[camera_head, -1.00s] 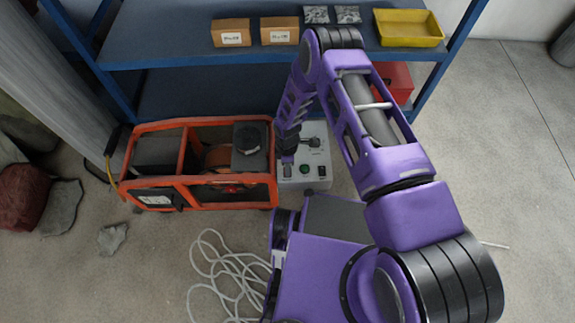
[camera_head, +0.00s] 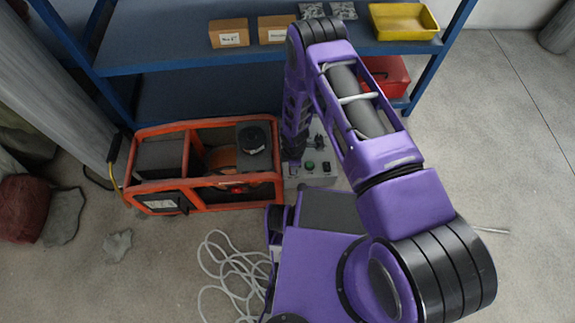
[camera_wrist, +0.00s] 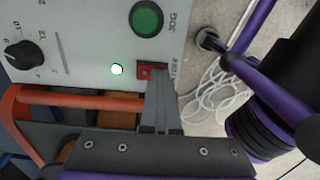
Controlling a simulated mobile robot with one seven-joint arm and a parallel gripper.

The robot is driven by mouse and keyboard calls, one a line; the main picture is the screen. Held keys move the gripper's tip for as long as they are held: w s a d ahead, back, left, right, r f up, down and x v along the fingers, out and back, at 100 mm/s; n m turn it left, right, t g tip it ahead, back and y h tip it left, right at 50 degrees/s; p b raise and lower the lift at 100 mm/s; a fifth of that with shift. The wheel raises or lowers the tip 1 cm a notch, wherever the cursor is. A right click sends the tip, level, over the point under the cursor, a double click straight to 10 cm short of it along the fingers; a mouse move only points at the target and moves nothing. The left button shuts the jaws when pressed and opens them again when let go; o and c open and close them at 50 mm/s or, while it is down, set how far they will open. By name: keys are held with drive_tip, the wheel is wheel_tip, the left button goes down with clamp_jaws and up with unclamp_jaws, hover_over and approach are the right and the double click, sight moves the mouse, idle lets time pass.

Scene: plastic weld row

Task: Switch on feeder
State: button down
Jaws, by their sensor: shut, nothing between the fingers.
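The feeder's light grey control box (camera_head: 325,180) stands on the floor beside the orange-framed machine, partly hidden behind my arm. In the wrist view its panel (camera_wrist: 90,35) shows a black knob (camera_wrist: 24,54), a green button (camera_wrist: 146,18) marked JOG, and a brightly lit small lamp (camera_wrist: 117,70). A small red rocker switch (camera_wrist: 146,71) sits beside the lamp, with a partly hidden label. My gripper (camera_wrist: 157,82) is shut and empty. Its fingertips are at the switch and cover part of it; I cannot tell whether they touch.
The orange-framed machine (camera_head: 206,197) stands close on the left of the box. A blue shelf (camera_head: 210,92) behind carries cartons, a yellow tray (camera_head: 404,20) and a red box (camera_head: 385,76). A loose white cable (camera_head: 235,268) lies on the floor. Floor at right is mostly clear.

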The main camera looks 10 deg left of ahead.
drive_tip(key=shift+s+a+f, duration=0.1)
drive_tip(key=shift+s+f, duration=0.15)
drive_tip(key=shift+f, duration=0.2)
drive_tip(key=shift+w, duration=0.1)
drive_tip(key=shift+w+a+b, duration=0.15)
drive_tip(key=shift+w+b, duration=0.45)
drive_tip(key=shift+w+r, duration=0.15)
drive_tip(key=shift+w, duration=0.05)
drive_tip(key=shift+r, duration=0.25)
wheel_tip(320, 180, up, 14)
drive_tip(key=s+p, duration=0.1)
drive_tip(key=p, duration=0.3)
drive_tip(key=shift+s+d, duration=0.3)
drive_tip(key=shift+s, duration=0.05)
